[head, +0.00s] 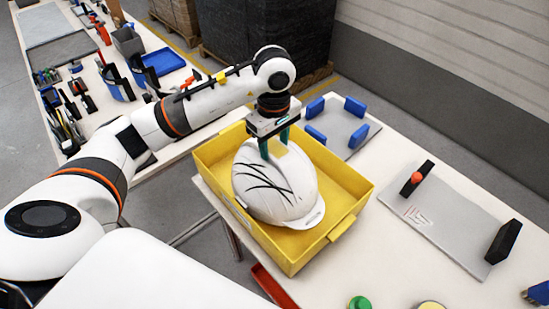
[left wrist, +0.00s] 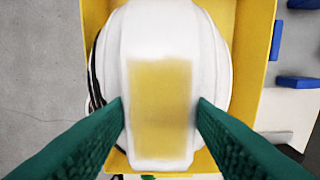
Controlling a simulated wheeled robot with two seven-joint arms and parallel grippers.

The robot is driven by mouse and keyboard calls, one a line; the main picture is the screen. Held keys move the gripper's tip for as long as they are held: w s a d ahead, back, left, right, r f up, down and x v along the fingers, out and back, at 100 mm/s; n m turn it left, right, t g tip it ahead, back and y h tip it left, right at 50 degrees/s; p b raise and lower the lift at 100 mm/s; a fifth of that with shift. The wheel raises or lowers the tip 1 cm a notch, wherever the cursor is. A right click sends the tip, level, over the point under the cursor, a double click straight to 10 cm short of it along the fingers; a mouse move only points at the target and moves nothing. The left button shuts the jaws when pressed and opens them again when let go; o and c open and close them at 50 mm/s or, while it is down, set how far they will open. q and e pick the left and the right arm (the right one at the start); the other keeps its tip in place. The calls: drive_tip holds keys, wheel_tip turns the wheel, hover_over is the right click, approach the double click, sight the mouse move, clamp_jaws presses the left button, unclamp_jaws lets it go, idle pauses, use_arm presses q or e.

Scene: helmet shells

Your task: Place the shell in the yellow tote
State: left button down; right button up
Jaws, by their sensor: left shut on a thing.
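The white helmet shell (head: 275,187) with dark streaks is inside the yellow tote (head: 341,228), its brim toward the lower right. A yellow patch shows on top of the shell in the left wrist view (left wrist: 160,100). My left gripper (head: 275,148) comes down from above with green fingers. It is shut on the shell's raised top ridge, one finger on each side (left wrist: 160,118). The shell's underside is hidden, so I cannot tell whether it touches the tote's floor. My right gripper is not in view.
A grey plate with blue blocks (head: 337,127) lies behind the tote. A grey fixture with black uprights (head: 440,222) is to the right. A green button (head: 360,302) is near the front edge. A second table (head: 150,166) holds tools and a blue tray (head: 164,61).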

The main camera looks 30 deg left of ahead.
use_arm(q)
wheel_tip(320, 180, down, 3)
drive_tip(key=shift+r, duration=0.2)
wheel_tip(320, 180, down, 3)
drive_tip(key=shift+p, duration=0.75)
drive_tip(key=shift+f, duration=0.45)
drive_tip(key=shift+f, duration=0.1)
drive_tip(key=c, duration=0.7)
unclamp_jaws()
